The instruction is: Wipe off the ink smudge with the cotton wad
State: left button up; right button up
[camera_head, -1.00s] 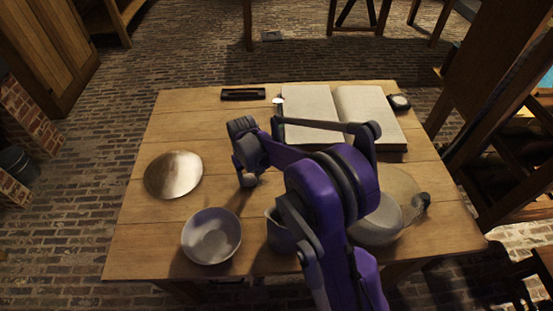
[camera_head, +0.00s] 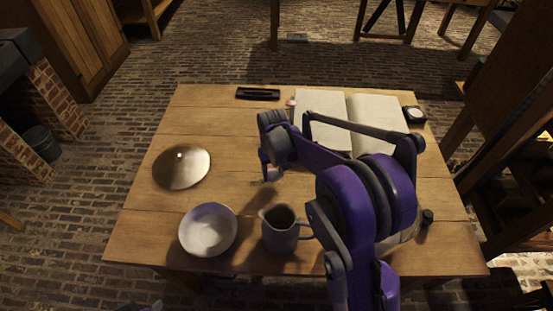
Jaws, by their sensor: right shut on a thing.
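My right gripper (camera_head: 271,174) is low over the middle of the wooden table (camera_head: 150,225), between the metal disc and the open book. It is shut on a small pale thing at its tip, probably the cotton wad (camera_head: 273,175), mostly hidden by the fingers. I cannot tell whether the wad touches the table. I cannot make out the ink smudge; shadow and my right arm cover part of the tabletop.
A white bowl (camera_head: 208,231) and a grey jug (camera_head: 281,234) stand near the front edge. A shiny round disc (camera_head: 182,166) lies left. An open book (camera_head: 374,110), a black case (camera_head: 257,94) and a small dark item (camera_head: 414,115) lie at the back.

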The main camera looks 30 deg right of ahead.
jog(key=shift+w+a+r, duration=0.1)
jog(key=shift+r, duration=0.5)
jog(key=shift+r+p, duration=1.5)
jog(key=shift+r, duration=0.65)
